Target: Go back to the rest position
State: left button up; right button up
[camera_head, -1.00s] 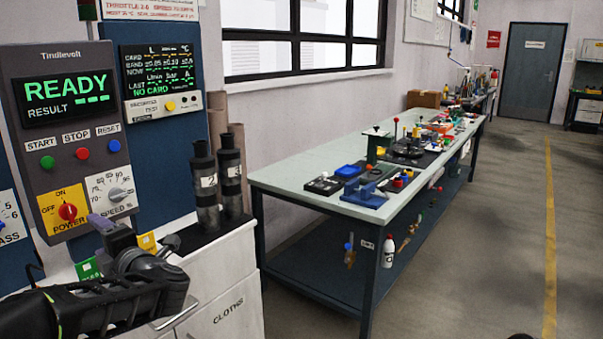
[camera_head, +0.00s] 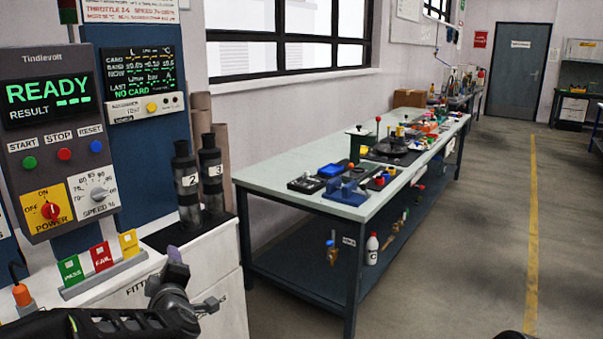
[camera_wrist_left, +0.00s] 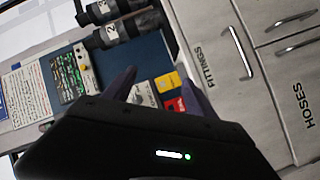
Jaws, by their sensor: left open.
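My left arm comes in at the lower left of the head view. Its gripper (camera_head: 175,256) hangs low in front of the white cabinet (camera_head: 234,290), apart from the bench tools. In the left wrist view the two purple fingers of the gripper (camera_wrist_left: 160,90) stand apart with nothing held between them. My right gripper does not show; only a dark shape is at the bottom edge right of centre.
The tester panel (camera_head: 45,125) reads READY above green, red and yellow cards (camera_head: 102,256). Two dark tubes, 2 (camera_head: 187,185) and 3 (camera_head: 211,175), stand on the cabinet. A long workbench (camera_head: 285,168) holds several tools. The floor (camera_head: 450,280) at right is clear.

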pick_arm(q)
jog(key=s+d+f+m+g+h+p, duration=0.1)
jog(key=s+d+f+m+g+h, duration=0.15)
jog(key=s+d+f+m, duration=0.4)
jog(key=s+d+f+m+g+h+p, duration=0.1)
jog(key=d+f+g+h, duration=0.2)
jog(key=f, duration=0.7)
jog(key=s+d+f+m+g+h+p, duration=0.1)
jog(key=s+d+f+m+h, duration=0.25)
jog(key=d+f, duration=0.45)
jog(key=s+d+f+m+g+p, duration=0.1)
jog(key=s+d+f+g, duration=0.1)
jog(key=s, duration=0.7)
jog(key=s+d+f+m+g+h+p, duration=0.1)
jog(key=s+d+f+g+p, duration=0.1)
jog(key=s+f, duration=0.3)
jog(key=s+d+f+m+g+h+p, duration=0.1)
jog(key=s+d+f+m+g+p, duration=0.1)
jog(key=s, duration=1.2)
notch_tip(320, 180, down, 2)
jog(key=shift+f+g, duration=0.25)
jog(key=shift+g, duration=0.5)
